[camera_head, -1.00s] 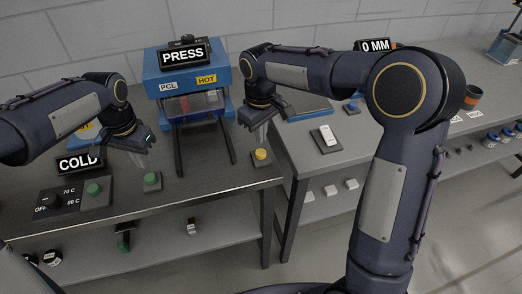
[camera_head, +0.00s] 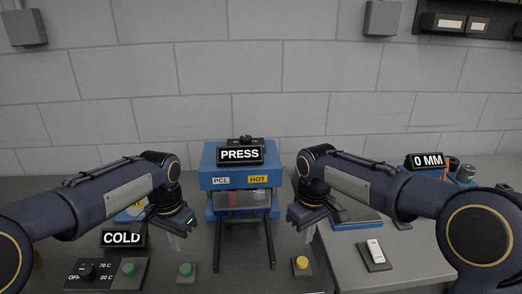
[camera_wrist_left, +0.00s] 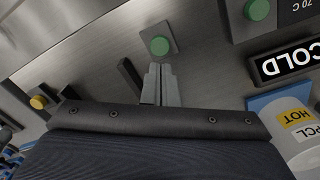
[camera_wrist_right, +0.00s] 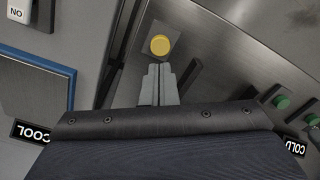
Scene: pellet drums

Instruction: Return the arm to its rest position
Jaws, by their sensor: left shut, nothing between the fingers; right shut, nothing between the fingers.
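My left gripper (camera_head: 178,243) hangs over the bench to the left of the blue press (camera_head: 213,182). In the left wrist view its fingers (camera_wrist_left: 160,84) are together with nothing between them, and a green button (camera_wrist_left: 159,46) lies beyond the tips. My right gripper (camera_head: 308,232) hangs to the right of the press, above and behind a yellow button (camera_head: 302,263). In the right wrist view its fingers (camera_wrist_right: 159,84) are together and empty, with the yellow button (camera_wrist_right: 160,45) beyond the tips. Both arms are bent and hold nothing.
The left bench carries a control box with a dial (camera_head: 87,270) and a green button (camera_head: 128,270), another green button (camera_head: 186,270), and a COLD sign (camera_head: 122,238). On the right bench are a white switch (camera_head: 375,251), a blue-edged plate (camera_head: 357,222) and a 0 MM sign (camera_head: 427,160).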

